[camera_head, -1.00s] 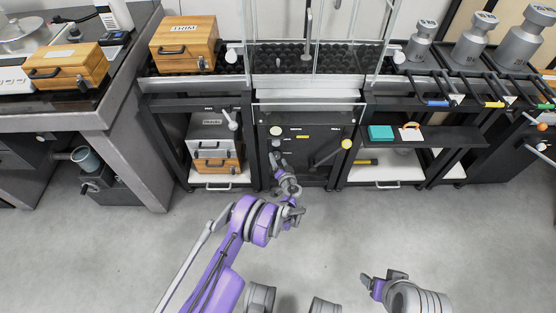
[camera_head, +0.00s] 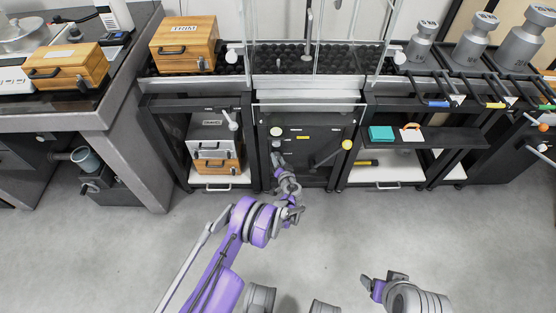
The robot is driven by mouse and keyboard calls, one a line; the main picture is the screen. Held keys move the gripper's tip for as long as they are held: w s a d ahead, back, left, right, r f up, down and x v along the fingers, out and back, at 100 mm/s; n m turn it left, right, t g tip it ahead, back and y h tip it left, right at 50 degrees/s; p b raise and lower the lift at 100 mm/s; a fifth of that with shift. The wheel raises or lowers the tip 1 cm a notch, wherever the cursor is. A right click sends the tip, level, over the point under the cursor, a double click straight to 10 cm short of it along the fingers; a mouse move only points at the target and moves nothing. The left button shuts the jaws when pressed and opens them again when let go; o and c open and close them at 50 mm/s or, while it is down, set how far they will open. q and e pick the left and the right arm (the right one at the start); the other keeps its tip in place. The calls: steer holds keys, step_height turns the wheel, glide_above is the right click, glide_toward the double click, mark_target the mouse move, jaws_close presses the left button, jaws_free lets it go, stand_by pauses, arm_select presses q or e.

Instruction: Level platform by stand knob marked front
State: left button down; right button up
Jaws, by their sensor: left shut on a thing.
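The dark stand panel (camera_head: 305,165) is in the middle of the head view, below the weighing platform (camera_head: 308,96). Pale round knobs run down its left side: an upper one (camera_head: 276,131) and a smaller one (camera_head: 276,143) below it. Their labels are too small to read. My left gripper (camera_head: 277,156) reaches up to the panel just below these knobs. It is shut on a small knob there, mostly hidden by the fingers. My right gripper (camera_head: 382,283) is low at the right, over the floor and away from the stand; its jaw opening is unclear.
A lever with a yellow ball (camera_head: 347,145) sticks out at the panel's right. A shelf with a teal box (camera_head: 381,132) stands to the right. Wooden cases (camera_head: 184,44) and large metal weights (camera_head: 472,40) stand on the tables. The floor in front is clear.

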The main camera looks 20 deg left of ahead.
arm_select(q)
steer(key=shift+s+a+r+n+h, duration=0.1)
steer(key=shift+a+n+h, duration=0.1)
steer(key=shift+n+h, duration=0.9)
steer(key=shift+s+a+n+h, duration=0.15)
steer(key=shift+n+h, duration=0.55)
steer(key=shift+n, duration=0.8)
steer(key=shift+w, duration=0.1)
steer(key=shift+c, duration=2.1)
jaws_free()
